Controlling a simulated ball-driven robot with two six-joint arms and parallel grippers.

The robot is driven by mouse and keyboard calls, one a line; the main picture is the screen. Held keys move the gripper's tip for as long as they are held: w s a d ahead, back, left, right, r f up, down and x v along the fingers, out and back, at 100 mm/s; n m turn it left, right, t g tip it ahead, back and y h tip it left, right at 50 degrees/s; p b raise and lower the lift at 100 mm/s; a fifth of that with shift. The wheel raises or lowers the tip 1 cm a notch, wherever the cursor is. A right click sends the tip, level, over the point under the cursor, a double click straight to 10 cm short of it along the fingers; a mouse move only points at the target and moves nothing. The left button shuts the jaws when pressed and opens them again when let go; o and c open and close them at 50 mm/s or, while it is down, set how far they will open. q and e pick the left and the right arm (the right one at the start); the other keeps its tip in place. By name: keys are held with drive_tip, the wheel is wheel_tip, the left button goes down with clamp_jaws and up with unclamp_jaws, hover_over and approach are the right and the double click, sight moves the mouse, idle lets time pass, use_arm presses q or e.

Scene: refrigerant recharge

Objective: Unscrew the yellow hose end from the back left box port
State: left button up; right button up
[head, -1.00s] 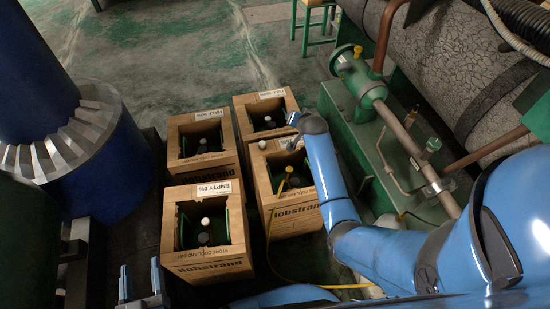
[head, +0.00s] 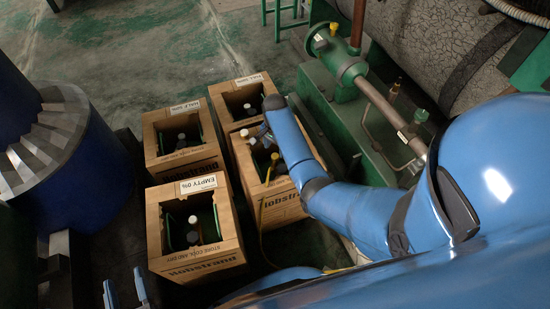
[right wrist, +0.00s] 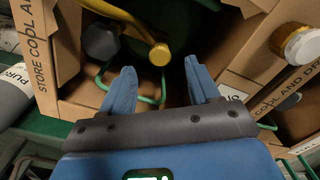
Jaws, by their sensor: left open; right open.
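The yellow hose (head: 262,215) runs up the front of the right-hand near wooden box (head: 285,203) into its opening. Its yellow end (right wrist: 160,54) shows in the right wrist view, just beyond my fingertips and roughly between them; no finger visibly touches it. A dark grey knob (right wrist: 101,41) is beside it on the left. My right gripper (head: 263,135) is open over the far part of that box; it also shows in the right wrist view (right wrist: 157,72). The port under the hose end is hidden. My left gripper (head: 124,294) is open and empty at the lower left.
Other wooden boxes stand close by: one labelled EMPTY 0% (head: 166,255), one behind it (head: 150,143), and one at the back right (head: 217,103). Green machinery with a pipe (head: 390,112) stands to the right. A blue column (head: 85,175) is at the left.

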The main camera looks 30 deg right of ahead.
sight(275, 156)
wheel_tip(275, 156, down, 6)
drive_tip(key=b, duration=0.6)
drive_tip(key=shift+r+p, duration=0.25)
drive_tip(key=shift+p, duration=0.1)
drive_tip(key=shift+f, duration=0.1)
drive_tip(key=c, duration=1.1)
